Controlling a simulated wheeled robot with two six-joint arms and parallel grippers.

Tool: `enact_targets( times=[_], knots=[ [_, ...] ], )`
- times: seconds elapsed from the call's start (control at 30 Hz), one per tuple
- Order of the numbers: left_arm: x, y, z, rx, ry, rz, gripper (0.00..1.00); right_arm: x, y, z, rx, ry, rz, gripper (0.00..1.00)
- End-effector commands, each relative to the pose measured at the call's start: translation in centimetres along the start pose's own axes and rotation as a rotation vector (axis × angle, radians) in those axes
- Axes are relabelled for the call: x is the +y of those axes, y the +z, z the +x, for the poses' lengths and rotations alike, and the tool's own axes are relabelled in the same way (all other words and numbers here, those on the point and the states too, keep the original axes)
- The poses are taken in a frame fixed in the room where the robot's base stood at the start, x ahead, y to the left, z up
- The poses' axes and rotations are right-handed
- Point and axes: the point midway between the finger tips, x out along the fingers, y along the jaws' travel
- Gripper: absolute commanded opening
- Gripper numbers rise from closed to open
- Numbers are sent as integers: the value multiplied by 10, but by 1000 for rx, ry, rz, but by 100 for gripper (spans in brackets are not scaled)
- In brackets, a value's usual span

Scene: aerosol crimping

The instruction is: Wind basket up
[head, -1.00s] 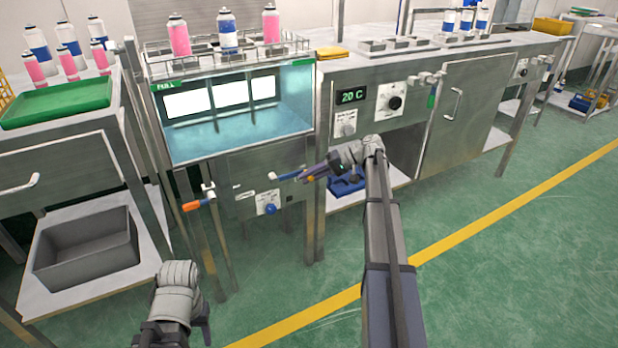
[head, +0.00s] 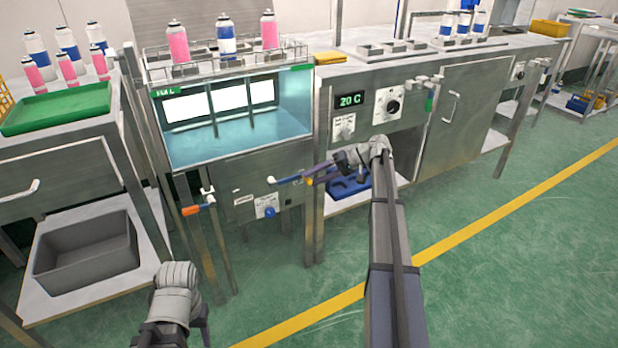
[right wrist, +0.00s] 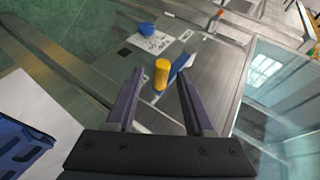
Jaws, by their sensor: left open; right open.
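The wire basket (head: 285,53) sits at the top of the water bath (head: 240,138) and holds pink and blue-white cans (head: 226,40). A crank with a blue arm (head: 286,180) and a yellow-orange grip is on the bath's front. In the right wrist view the yellow-orange grip (right wrist: 162,73) stands between the open fingers of my right gripper (right wrist: 158,77), with visible space on both sides. That gripper (head: 316,172) is at the crank in the head view. My left gripper (head: 180,337) is open, low at the frame's bottom edge, away from the bath.
A green tray (head: 58,108) with cans behind it stands on the left bench above a grey bin (head: 85,252). An orange-handled valve (head: 197,210) is left of the crank. A blue tray (head: 350,187) lies on a shelf right of the bath. The floor in front is clear.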

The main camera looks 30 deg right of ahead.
Motion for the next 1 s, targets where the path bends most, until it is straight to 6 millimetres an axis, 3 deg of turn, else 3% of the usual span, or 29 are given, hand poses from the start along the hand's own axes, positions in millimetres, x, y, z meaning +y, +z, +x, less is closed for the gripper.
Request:
enact_targets(
  times=[0.2,0.4,0.83,0.93,1.0],
  knots=[
    [-2,1,-21,0,0,4,53,-2,-2,-39,1,1,1,53],
    [-2,1,-24,0,0,6,53,0,-1,-49,0,1,0,53],
    [-2,1,-23,0,0,6,53,0,1,-46,-3,4,0,53],
    [-2,1,-23,0,0,6,53,-6,15,-27,-28,36,7,53],
    [-2,1,-23,0,0,6,53,-13,35,0,-66,91,15,53]
  ],
)
